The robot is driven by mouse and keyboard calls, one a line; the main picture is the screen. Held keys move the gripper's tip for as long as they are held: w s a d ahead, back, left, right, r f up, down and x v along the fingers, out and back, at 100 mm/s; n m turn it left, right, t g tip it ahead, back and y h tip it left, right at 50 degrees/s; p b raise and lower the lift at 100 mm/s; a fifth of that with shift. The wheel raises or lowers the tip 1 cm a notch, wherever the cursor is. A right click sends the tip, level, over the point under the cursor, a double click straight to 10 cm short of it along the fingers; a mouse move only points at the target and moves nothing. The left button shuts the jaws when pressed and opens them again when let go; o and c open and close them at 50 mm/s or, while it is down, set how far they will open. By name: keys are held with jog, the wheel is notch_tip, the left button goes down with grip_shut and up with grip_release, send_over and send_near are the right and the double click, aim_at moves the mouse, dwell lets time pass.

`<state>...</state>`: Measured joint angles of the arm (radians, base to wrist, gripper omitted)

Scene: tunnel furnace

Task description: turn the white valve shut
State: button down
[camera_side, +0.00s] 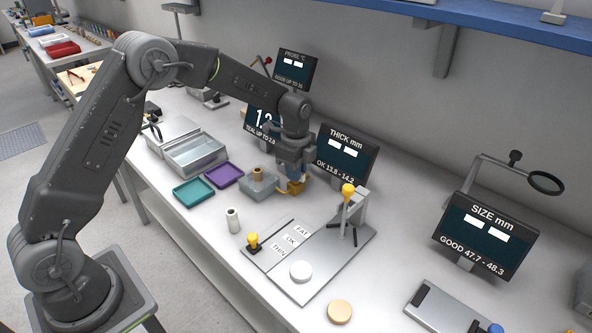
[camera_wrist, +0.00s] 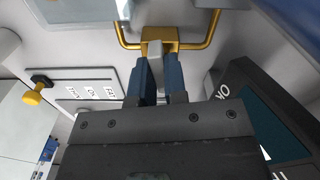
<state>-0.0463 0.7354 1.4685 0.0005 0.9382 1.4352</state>
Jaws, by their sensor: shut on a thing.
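The valve has a brass-yellow body (camera_side: 296,187) low on the bench, below my wrist in the side view. In the wrist view its brass body (camera_wrist: 157,34) has a yellow pipe running off to each side. A pale grey-white lever (camera_wrist: 163,47) lies over the body. My gripper (camera_wrist: 160,68) has its two blue fingers on either side of this lever, shut on it. In the side view my gripper (camera_side: 295,172) points down at the valve, and the wrist hides most of the lever.
A grey box with a copper-coloured top (camera_side: 257,185) stands just left of the valve. The thickness screen (camera_side: 345,153) stands close on the right. Purple (camera_side: 223,176) and teal (camera_side: 193,192) trays lie to the left. A gauge plate (camera_side: 335,262) lies in front.

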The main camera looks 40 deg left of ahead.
jog(key=shift+m, duration=1)
jog(key=c, duration=1.2)
grip_release()
jog(key=shift+o, duration=0.2)
notch_tip(320, 180, up, 14)
